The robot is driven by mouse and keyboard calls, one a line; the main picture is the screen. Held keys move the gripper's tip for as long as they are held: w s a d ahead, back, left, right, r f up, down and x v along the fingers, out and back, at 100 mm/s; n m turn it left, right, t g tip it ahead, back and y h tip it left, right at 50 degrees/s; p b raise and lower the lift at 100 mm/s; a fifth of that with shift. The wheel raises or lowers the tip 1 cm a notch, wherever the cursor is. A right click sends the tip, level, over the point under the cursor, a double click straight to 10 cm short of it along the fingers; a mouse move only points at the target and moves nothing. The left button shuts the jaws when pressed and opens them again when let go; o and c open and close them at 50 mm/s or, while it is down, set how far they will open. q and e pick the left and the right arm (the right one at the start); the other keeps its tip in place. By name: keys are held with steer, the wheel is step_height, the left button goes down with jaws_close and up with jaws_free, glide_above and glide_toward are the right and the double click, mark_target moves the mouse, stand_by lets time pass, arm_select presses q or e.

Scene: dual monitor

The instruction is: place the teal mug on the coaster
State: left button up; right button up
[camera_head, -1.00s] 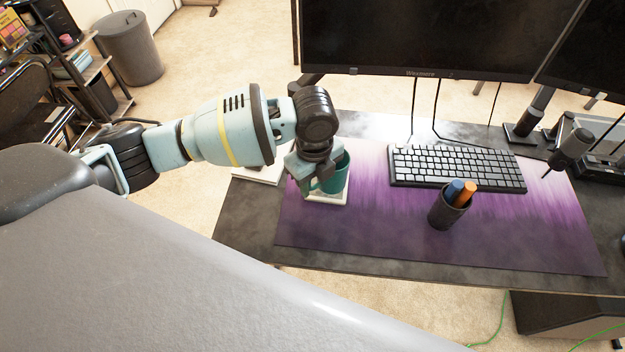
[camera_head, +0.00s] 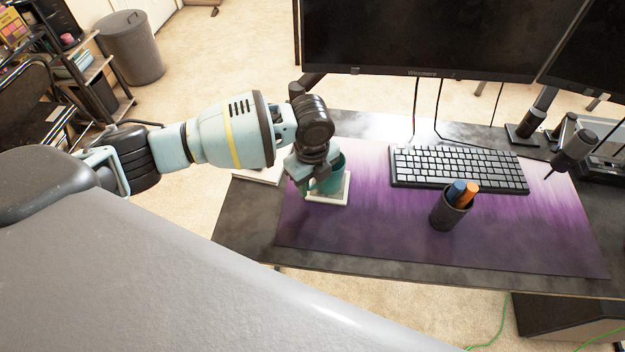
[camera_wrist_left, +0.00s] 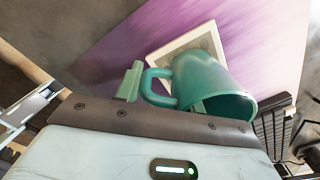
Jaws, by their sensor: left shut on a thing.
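The teal mug (camera_head: 333,178) is at the left end of the purple desk mat, at the white-rimmed square coaster (camera_head: 341,200). My left gripper (camera_head: 304,186) is shut on the mug and partly hides it in the head view. In the left wrist view the mug (camera_wrist_left: 208,85) has its handle toward my gripper (camera_wrist_left: 140,85), with one finger visible beside the handle. The coaster (camera_wrist_left: 187,42) shows behind the mug there. I cannot tell whether the mug's base touches the coaster. My right gripper does not show.
A black pen cup (camera_head: 448,212) with a blue and an orange pen stands right of the coaster. A keyboard (camera_head: 458,168) lies behind it, below the monitor (camera_head: 420,40). A microphone (camera_head: 575,148) is at the right. The purple mat (camera_head: 380,235) is clear in front.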

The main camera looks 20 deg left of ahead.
arm_select(q)
steer(key=shift+f, duration=0.1)
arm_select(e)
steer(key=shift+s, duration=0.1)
arm_select(q)
steer(key=o, duration=1)
steer(key=shift+c, duration=0.2)
steer(key=o, duration=0.3)
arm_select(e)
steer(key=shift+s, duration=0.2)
arm_select(q)
step_height(320, 180, up, 11)
steer(key=shift+f+p, duration=0.1)
steer(key=shift+p, duration=0.45)
steer(key=shift+s+r, duration=0.1)
steer(key=shift+r, duration=0.6)
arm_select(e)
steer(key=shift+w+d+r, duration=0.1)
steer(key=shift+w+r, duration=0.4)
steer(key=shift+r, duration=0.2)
